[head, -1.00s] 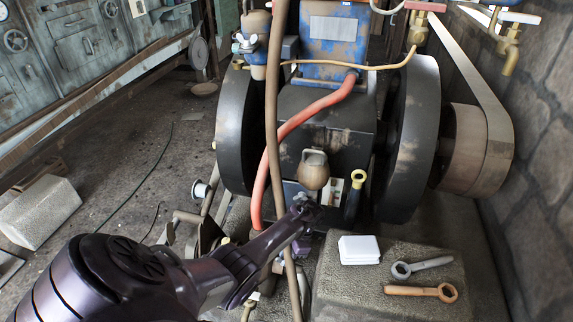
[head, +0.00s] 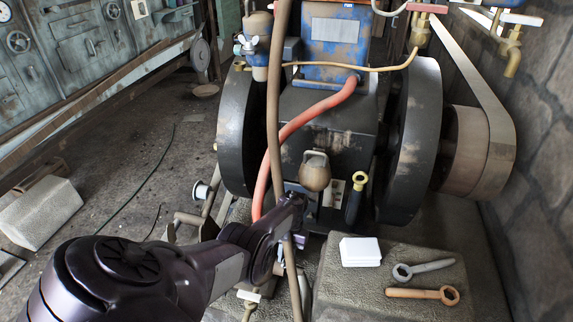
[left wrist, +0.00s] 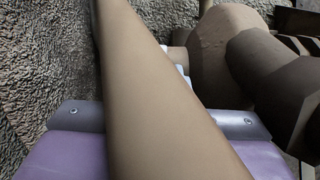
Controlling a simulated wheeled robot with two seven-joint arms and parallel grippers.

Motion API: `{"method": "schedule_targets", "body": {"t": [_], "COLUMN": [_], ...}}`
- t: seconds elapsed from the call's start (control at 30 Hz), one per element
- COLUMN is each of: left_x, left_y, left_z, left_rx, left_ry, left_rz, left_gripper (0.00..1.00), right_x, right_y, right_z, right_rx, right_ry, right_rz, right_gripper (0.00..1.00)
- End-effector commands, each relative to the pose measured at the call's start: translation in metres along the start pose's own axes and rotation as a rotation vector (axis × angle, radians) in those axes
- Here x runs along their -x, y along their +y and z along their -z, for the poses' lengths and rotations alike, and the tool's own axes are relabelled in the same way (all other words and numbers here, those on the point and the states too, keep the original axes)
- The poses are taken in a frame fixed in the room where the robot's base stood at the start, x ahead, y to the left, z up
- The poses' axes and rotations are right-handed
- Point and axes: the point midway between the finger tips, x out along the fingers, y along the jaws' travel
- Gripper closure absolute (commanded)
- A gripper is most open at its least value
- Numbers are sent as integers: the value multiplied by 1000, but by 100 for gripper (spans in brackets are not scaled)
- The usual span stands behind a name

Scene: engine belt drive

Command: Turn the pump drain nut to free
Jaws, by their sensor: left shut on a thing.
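My left gripper (head: 300,240) is low in front of the engine, partly behind an upright brown pipe (head: 272,110). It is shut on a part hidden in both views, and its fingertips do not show. In the left wrist view a smooth brown bar (left wrist: 150,90) crosses close before the camera, over my purple gripper body (left wrist: 65,150). Brown fittings with flat-sided faces (left wrist: 285,75) stand at the right of that view. I cannot make out the pump drain nut for certain. My right gripper is not in view.
A red hose (head: 300,122) curves down beside the gripper. A black flywheel (head: 410,140) stands on the right. A stone block (head: 360,295) at the front right bears a white box (head: 360,251), a grey spanner (head: 423,268) and a brown spanner (head: 415,293). Open floor lies left.

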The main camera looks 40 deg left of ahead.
Motion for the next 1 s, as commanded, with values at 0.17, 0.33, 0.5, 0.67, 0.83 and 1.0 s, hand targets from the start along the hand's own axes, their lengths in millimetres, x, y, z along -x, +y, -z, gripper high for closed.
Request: {"method": "schedule_targets", "body": {"t": [0.17, 0.33, 0.5, 0.67, 0.83, 1.0], "left_x": [1, 1, 1, 1, 1, 1], "left_y": [0, 0, 0, 0, 0, -1], "left_z": [1, 1, 1, 1, 1, 1], "left_rx": [67, 101, 114, 114, 114, 114], "left_ry": [4, 5, 5, 5, 5, 4], "left_rz": [-30, -44, -48, -49, -48, -48], "left_gripper": [100, 100, 100, 100, 77, 57], "right_x": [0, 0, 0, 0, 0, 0], "right_y": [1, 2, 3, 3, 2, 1], "right_z": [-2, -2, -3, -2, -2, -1], "right_rx": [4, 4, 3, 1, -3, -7], "right_ry": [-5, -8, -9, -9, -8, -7], "right_rz": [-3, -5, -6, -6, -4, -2], "right_gripper": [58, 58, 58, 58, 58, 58]}}
